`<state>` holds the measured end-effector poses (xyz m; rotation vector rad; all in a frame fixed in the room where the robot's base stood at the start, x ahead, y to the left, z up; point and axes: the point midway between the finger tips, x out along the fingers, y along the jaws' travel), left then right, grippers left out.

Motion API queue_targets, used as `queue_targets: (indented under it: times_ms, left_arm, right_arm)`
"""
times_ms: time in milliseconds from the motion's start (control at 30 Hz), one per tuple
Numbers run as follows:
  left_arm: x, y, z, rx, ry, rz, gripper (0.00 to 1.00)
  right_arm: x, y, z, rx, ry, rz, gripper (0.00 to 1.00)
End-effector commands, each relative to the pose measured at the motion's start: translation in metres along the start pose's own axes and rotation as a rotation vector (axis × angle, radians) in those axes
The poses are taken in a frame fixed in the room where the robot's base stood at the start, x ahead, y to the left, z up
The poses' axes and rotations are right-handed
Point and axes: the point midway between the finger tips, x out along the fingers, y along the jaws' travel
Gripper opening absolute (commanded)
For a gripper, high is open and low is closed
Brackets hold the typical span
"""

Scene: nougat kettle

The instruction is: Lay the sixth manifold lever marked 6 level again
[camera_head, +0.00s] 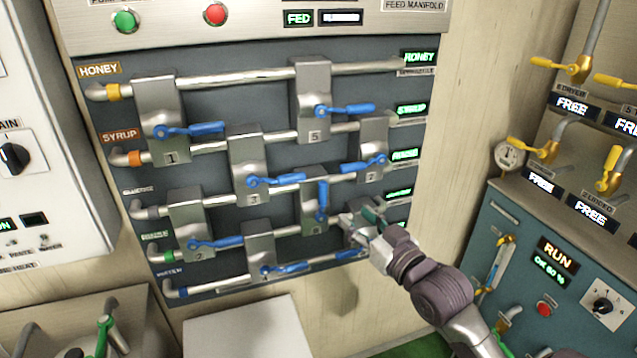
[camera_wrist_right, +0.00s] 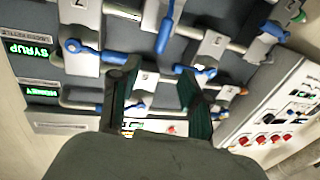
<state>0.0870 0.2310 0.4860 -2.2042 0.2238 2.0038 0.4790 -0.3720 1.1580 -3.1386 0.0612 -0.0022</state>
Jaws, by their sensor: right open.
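The sixth lever is a blue handle (camera_head: 322,198) standing upright on a grey valve block (camera_head: 308,183) in the manifold's lower middle; its number is too small to read. The manifold's other blue levers lie roughly level. My right gripper (camera_head: 362,214) is open and empty, just right of the upright lever, close to the panel and apart from the lever. In the right wrist view, my dark fingers (camera_wrist_right: 159,72) are spread, with an upright blue lever (camera_wrist_right: 165,35) beyond the gap between their tips; it looks like the same lever. My left gripper is out of view.
Other blue levers (camera_head: 277,181) and steel pipes (camera_head: 240,78) crowd around the upright one. Lit green displays (camera_head: 418,57) line the panel's right edge. A teal cabinet (camera_head: 515,235) with yellow-handled valves stands at right; a white box (camera_head: 245,330) is below.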

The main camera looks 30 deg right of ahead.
Motion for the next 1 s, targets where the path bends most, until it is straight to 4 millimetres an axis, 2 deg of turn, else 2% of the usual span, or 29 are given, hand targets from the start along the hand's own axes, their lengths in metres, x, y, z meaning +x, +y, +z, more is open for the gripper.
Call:
queue_targets:
  times_ms: [167,400,600,800,1000]
  left_arm:
    - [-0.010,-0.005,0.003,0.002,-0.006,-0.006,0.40]
    - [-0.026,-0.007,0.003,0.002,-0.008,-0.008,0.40]
    - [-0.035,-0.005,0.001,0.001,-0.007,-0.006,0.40]
    - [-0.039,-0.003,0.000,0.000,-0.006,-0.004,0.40]
    - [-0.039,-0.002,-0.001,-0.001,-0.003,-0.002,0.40]
  right_arm:
    - [0.026,0.000,-0.004,0.001,0.002,0.000,0.46]
    - [0.079,0.000,-0.004,0.001,0.001,0.001,0.46]
    - [0.114,0.000,-0.002,0.001,-0.001,0.001,0.46]
    - [0.131,0.000,0.000,-0.001,-0.001,0.001,0.46]
    - [0.134,0.000,0.001,-0.001,-0.002,0.001,0.46]
